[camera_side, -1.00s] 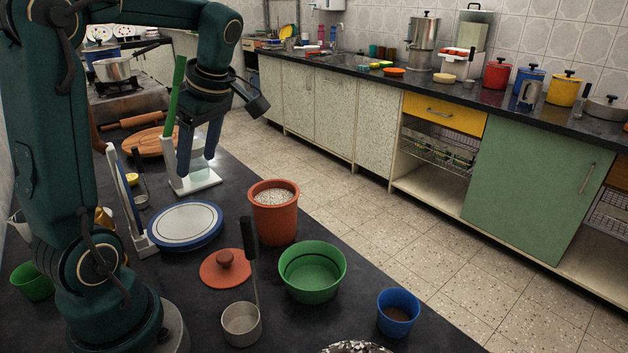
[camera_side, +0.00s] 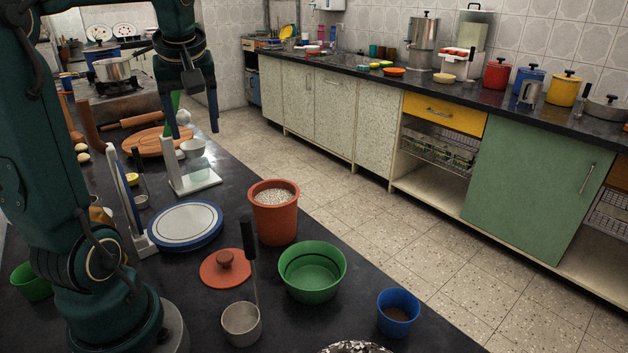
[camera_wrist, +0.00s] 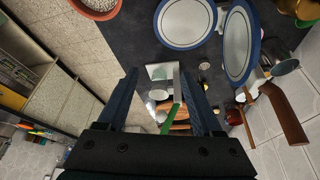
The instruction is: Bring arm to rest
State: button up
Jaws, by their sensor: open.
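My gripper (camera_side: 196,118) hangs in the air above the back part of the dark counter, over the white stand (camera_side: 197,181). Its two dark blue fingers are spread apart with nothing held between them. It also shows in the wrist view (camera_wrist: 158,85), where the open fingers frame the stand and a green upright piece (camera_wrist: 170,119). In the side view one finger partly hides the green piece.
Below and nearer stand a blue-rimmed plate (camera_side: 186,224), an orange pot of grains (camera_side: 274,226), a green bowl (camera_side: 312,284), a steel ladle (camera_side: 241,322) and a blue cup (camera_side: 398,325). A round wooden board (camera_side: 153,144) and rolling pin (camera_side: 138,119) lie behind.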

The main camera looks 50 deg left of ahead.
jog(key=shift+w+r+m+t+h, duration=0.2)
jog(key=shift+m+t, duration=0.1)
jog(key=shift+m, duration=0.55)
jog(key=shift+w+r+m+t+h, duration=0.15)
jog(key=shift+m+t, duration=0.15)
jog(key=shift+m, duration=0.5)
jog(key=shift+w+r+m+t+h, duration=0.1)
jog(key=shift+w+r+m+t, duration=0.15)
jog(key=shift+m, duration=0.6)
jog(key=shift+s, duration=0.1)
